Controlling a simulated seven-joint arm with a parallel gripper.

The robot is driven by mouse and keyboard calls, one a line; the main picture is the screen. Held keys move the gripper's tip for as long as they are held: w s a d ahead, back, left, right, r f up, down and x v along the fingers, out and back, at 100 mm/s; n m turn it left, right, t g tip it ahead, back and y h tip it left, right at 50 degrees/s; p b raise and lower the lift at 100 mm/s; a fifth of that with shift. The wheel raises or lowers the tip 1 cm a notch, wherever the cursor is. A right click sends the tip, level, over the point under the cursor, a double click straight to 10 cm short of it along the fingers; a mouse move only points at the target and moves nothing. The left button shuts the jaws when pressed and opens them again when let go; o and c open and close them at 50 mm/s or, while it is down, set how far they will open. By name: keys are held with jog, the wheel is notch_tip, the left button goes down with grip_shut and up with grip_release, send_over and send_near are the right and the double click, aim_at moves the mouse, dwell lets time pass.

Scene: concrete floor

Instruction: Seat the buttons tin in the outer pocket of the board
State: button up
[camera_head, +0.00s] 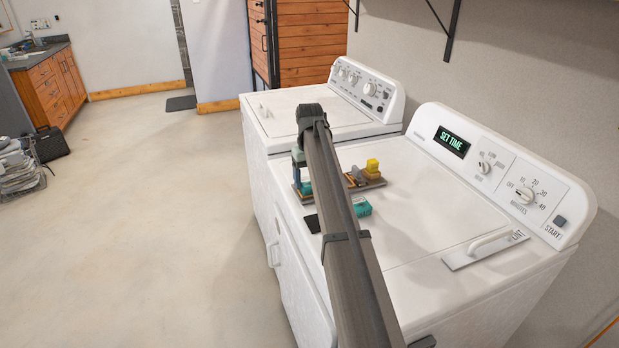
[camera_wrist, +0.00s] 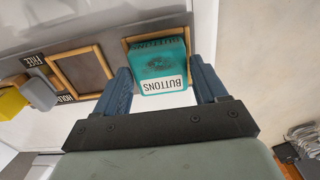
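The teal buttons tin (camera_wrist: 163,66) with a white label is in the wrist view, at the wood-framed end pocket (camera_wrist: 128,45) of the dark board (camera_wrist: 95,28). It covers most of that pocket; I cannot tell how deep it sits. My gripper (camera_wrist: 161,72) has its two blue fingers on either side of the tin, with a narrow gap visible at the left finger; it looks open. The neighbouring framed pocket (camera_wrist: 76,79) is empty. In the head view my arm hides much of the board (camera_head: 368,183); a teal patch, likely the tin (camera_head: 306,188), shows left of the arm.
A yellow block (camera_head: 372,166) stands on the board's far end; it also shows in the wrist view (camera_wrist: 13,102). Another teal box (camera_head: 362,206) and a black flat piece (camera_head: 312,223) lie on the white washer top (camera_head: 430,215). The raised control panel (camera_head: 500,170) borders it at right.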

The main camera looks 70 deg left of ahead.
jog(key=shift+o, duration=1.4)
notch_tip(320, 180, up, 12)
jog(key=shift+r, duration=0.15)
